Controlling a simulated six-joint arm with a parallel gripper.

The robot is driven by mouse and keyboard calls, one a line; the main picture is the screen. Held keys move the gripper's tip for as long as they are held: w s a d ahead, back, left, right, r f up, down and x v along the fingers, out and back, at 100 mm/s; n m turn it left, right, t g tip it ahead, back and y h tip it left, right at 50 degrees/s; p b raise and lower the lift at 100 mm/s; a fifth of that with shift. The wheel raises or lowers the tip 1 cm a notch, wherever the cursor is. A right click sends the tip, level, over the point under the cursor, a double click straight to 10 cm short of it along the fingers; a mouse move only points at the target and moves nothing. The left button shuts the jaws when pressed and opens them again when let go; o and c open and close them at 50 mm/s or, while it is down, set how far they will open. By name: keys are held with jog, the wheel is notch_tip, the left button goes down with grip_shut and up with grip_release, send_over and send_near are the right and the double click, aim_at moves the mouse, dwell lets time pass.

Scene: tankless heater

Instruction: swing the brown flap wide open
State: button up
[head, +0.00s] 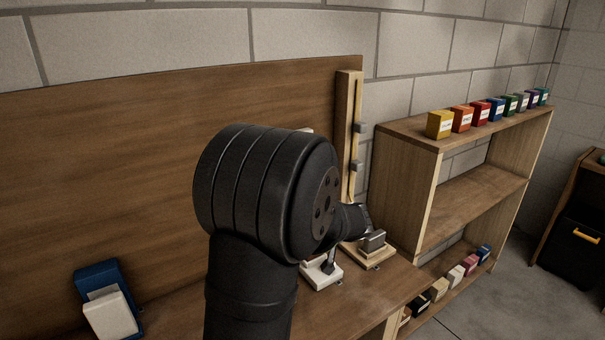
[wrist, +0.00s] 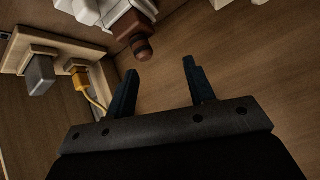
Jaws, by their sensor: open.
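In the wrist view, a dark reddish-brown flap-like part (wrist: 130,26) with a rounded brown knob (wrist: 143,50) sits on a white body (wrist: 100,10) at the top. I take this as the brown flap; how far it stands open I cannot tell. My gripper (wrist: 160,66) is open, its two dark fingers apart with nothing between them. The knob lies just beyond the fingertips, slightly left of the gap's middle, and looks apart from them. In the head view, my arm covers much of the work area, and I cannot make out the brown flap there.
A wooden plate with a grey block (wrist: 40,75) and a yellow hooked part (wrist: 80,78) is left of the fingers. In the head view, a blue-and-white unit (head: 108,314) stands lower left. A shelf (head: 407,175) with several coloured boxes stands right. Bare wood panel (head: 120,170) fills the left.

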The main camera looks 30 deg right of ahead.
jog(key=s+d+r+n+t, duration=0.2)
jog(key=r+t, duration=0.2)
jog(key=r, duration=0.2)
jog(key=s+d+r+n+t, duration=0.2)
jog(key=s+d+r+t, duration=0.1)
jog(key=r+t, duration=0.3)
jog(key=w+r+g, duration=0.1)
jog(key=w, duration=1.6)
jog(key=shift+w+a+y, duration=0.25)
jog(key=shift+y, duration=0.05)
grip_shut()
